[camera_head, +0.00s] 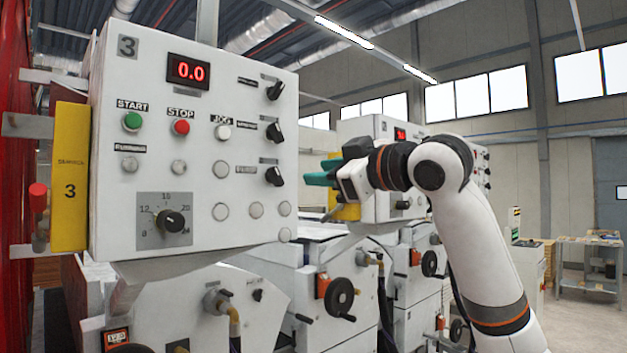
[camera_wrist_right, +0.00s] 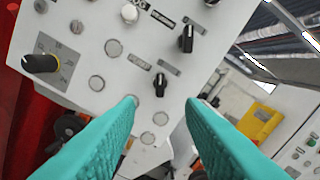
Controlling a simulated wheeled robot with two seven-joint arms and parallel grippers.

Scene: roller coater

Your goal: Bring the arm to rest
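My right arm (camera_head: 480,250) comes in from the lower right of the head view and bends at the elbow. Its right gripper (camera_head: 318,178) points left toward the control panel, a little right of its edge. In the right wrist view the two teal fingers of the right gripper (camera_wrist_right: 165,115) are spread apart with nothing between them. The control panel (camera_head: 215,95) is white, marked 3, with a red display (camera_head: 188,71) reading 0.0. In the wrist view the panel (camera_wrist_right: 120,75) lies beyond the fingers, apart from them as far as I can tell. My left gripper is not in view.
The panel carries a green START button (camera_head: 132,121), a red STOP button (camera_head: 181,127), a JOG button (camera_head: 222,132), black selector knobs (camera_head: 275,132) and a dial (camera_head: 170,221). Black handwheels (camera_head: 340,297) project below. A second panel (camera_head: 385,205) stands behind my gripper. A table (camera_head: 590,265) stands far right.

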